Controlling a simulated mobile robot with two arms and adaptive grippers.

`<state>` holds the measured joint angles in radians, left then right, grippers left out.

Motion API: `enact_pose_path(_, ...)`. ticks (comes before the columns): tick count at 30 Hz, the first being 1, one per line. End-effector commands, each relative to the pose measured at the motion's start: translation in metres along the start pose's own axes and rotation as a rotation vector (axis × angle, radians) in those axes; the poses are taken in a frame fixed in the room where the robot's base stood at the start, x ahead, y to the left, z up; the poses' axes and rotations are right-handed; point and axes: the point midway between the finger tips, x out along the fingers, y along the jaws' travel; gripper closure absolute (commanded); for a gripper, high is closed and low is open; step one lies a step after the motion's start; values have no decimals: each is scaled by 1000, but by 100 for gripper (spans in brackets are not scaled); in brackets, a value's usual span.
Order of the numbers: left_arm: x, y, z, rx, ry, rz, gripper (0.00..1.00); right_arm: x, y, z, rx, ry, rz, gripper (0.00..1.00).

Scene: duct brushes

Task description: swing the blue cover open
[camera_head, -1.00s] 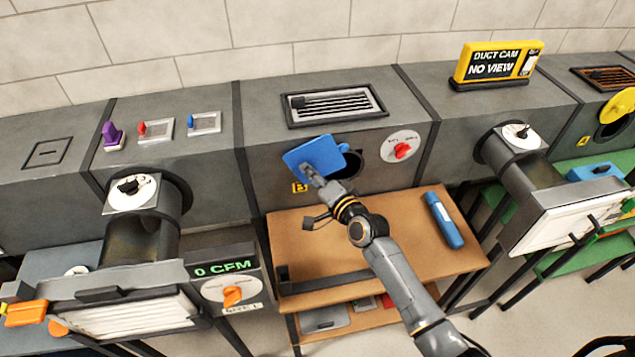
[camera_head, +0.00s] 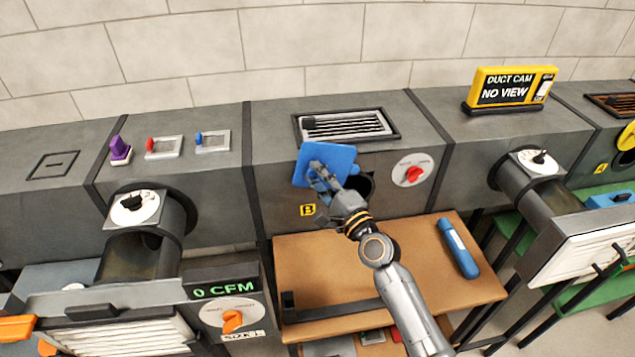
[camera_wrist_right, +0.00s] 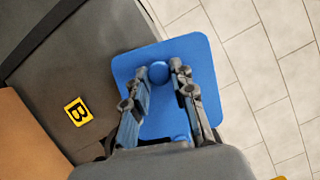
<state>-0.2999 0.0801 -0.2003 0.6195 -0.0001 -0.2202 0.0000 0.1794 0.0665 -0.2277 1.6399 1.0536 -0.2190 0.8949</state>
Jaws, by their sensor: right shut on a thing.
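The blue cover (camera_head: 330,158) is a square plate on the front of the grey duct, above and right of the yellow "B" label (camera_head: 307,210). My right gripper (camera_head: 318,170) is at the cover's face. In the right wrist view the gripper (camera_wrist_right: 162,78) has its two fingers on either side of a round blue knob (camera_wrist_right: 158,72) on the cover (camera_wrist_right: 205,60), shut on it. The fingers hide part of the cover. My left gripper is not in view.
A red dial (camera_head: 412,171) is right of the opening. A brown table (camera_head: 430,275) below holds a blue cylinder (camera_head: 457,247). A vent grille (camera_head: 345,125) lies on the duct top. A "DUCT CAM NO VIEW" display (camera_head: 512,87) stands at the upper right.

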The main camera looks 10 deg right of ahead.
Motion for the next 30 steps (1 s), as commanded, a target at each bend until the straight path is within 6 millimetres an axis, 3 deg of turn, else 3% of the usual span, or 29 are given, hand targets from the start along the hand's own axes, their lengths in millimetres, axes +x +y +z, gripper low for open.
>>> enact_pose_path(15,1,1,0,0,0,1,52,0,-4,0,17,2,-12,100)
enact_pose_path(16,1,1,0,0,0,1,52,0,-4,0,17,2,-13,69)
enact_pose_path(18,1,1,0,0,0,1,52,0,-4,0,16,2,-13,55)
enact_pose_path(30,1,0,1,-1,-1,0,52,-5,-2,0,15,1,-8,52)
